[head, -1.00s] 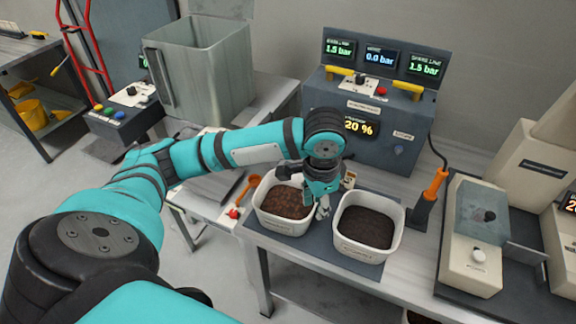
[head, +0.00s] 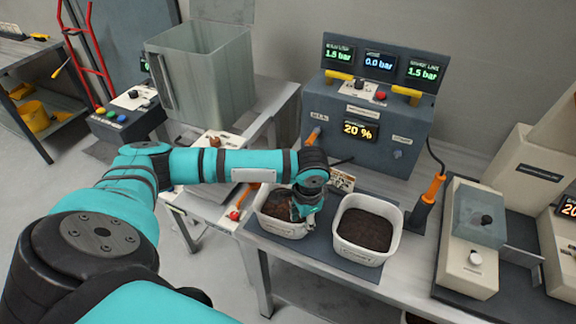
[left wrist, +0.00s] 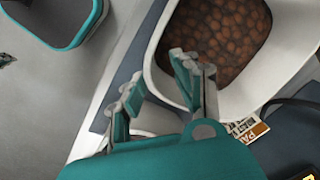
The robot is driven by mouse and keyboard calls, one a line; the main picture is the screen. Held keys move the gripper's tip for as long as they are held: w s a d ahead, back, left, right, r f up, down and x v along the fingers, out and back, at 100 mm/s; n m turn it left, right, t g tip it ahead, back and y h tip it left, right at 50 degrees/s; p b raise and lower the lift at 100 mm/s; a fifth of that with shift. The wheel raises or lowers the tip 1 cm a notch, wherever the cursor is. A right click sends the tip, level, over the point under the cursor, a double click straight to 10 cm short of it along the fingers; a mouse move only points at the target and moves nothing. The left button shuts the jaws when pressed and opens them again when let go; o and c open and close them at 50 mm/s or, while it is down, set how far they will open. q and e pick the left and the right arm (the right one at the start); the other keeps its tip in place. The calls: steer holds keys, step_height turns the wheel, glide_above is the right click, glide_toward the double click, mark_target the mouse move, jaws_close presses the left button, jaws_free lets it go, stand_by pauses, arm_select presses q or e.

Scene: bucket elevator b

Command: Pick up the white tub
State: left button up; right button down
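Two white tubs stand side by side on a dark mat on the bench. The left tub (head: 285,229) holds reddish-brown lumps and the right tub (head: 361,250) holds fine dark material. My left gripper (head: 305,212) is at the right side of the left tub, pointing down. My right gripper is out of view.
A control box (head: 368,128) with gauges and a small card (head: 342,180) stand behind the tubs. An orange-handled tool (head: 427,207) and a beige device (head: 472,240) are to the right. A metal bin (head: 205,75) is at back left. The bench's front edge is close to the tubs.

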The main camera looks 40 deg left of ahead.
mark_target(299, 236)
arm_select(q)
steer(key=f, duration=0.1)
steer(key=f+p, duration=0.1)
steer(key=f, duration=0.3)
steer(key=shift+s+a, duration=0.1)
steer(key=shift+a, duration=0.15)
steer(key=shift+c, duration=0.4)
jaws_close()
